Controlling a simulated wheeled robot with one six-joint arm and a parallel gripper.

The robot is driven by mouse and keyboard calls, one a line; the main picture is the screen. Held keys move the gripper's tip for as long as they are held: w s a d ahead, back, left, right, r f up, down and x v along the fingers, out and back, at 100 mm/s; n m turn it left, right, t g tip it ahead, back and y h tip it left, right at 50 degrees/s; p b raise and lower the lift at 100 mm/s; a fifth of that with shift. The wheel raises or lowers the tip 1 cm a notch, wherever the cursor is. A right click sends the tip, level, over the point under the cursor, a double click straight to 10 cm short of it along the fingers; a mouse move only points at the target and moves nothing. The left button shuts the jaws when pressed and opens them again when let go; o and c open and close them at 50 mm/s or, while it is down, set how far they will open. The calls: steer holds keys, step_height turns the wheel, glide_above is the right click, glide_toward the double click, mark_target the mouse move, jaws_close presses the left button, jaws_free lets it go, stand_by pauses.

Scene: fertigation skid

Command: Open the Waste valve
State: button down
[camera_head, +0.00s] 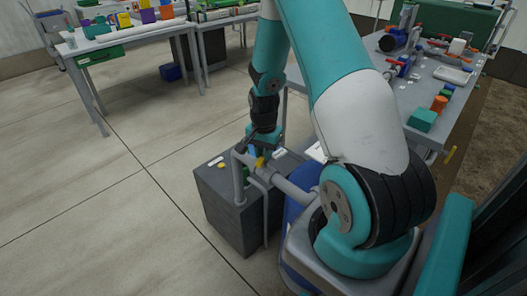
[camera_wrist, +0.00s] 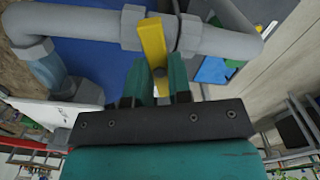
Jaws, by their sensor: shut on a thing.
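A yellow valve handle (camera_wrist: 152,45) sits on a grey pipe (camera_wrist: 85,22) in the wrist view. The handle runs across the pipe, and its near end lies between my fingers. My gripper (camera_wrist: 161,75) is shut on this handle. In the head view my gripper (camera_head: 262,148) points down at the pipework above a dark grey box, with the yellow handle (camera_head: 260,162) just below it. No readable label shows whether this is the Waste valve.
The dark grey box (camera_head: 226,205) stands on the floor under the pipes, beside a blue barrel (camera_head: 298,205). A grey workbench (camera_head: 425,95) with tools and blocks is at the right. Another table (camera_head: 115,42) stands at the back left. The floor at left is clear.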

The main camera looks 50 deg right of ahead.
steer(key=n+p, duration=0.1)
steer(key=n, duration=1.3)
steer(key=shift+w, duration=0.1)
stand_by(0.4)
steer(key=c, duration=1)
jaws_free()
steer(key=shift+c, duration=0.2)
steer(key=shift+r, duration=0.1)
step_height(320, 180, up, 17)
steer(key=shift+r, duration=0.15)
